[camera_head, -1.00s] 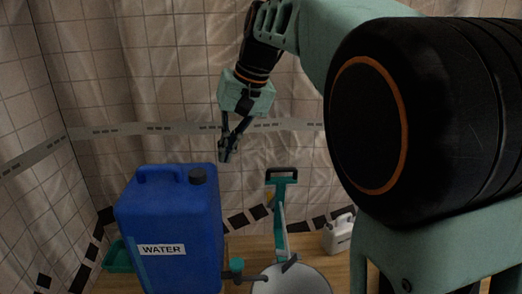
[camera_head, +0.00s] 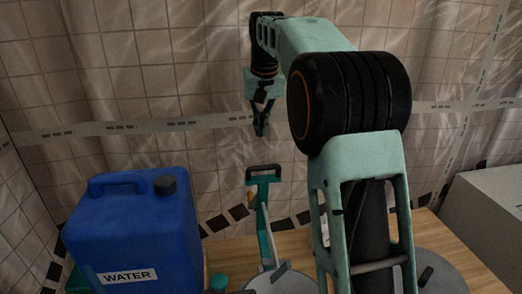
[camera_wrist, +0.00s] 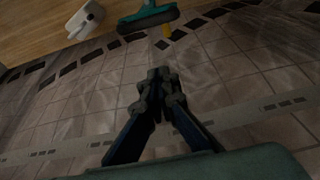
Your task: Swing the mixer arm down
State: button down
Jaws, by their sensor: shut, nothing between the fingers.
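The mixer arm appears to be the teal upright piece with a black grip bar (camera_head: 264,174), standing raised behind a grey bowl (camera_head: 282,283) on the wooden surface. Its lower end is cut off by the picture's bottom edge. In the wrist view the teal piece with its dark bar (camera_wrist: 148,20) shows at the top. My gripper (camera_head: 261,133) hangs pointing down, above the grip bar in the picture and apart from it. In the wrist view its fingers (camera_wrist: 159,75) are together, shut and empty.
A blue water jug (camera_head: 130,235) stands left of the mixer. A grey box (camera_head: 490,220) is at the right. A tiled, sheeted wall (camera_head: 160,90) stands behind. My arm hides part of the wooden surface (camera_head: 295,245).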

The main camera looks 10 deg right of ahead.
send_over(261, 176)
jog(key=w, duration=0.4)
notch_tip(261, 176, down, 9)
jog(key=s, duration=0.3)
jog(key=shift+p, duration=0.3)
jog(key=shift+s, duration=0.3)
jog(key=shift+s+f, duration=0.1)
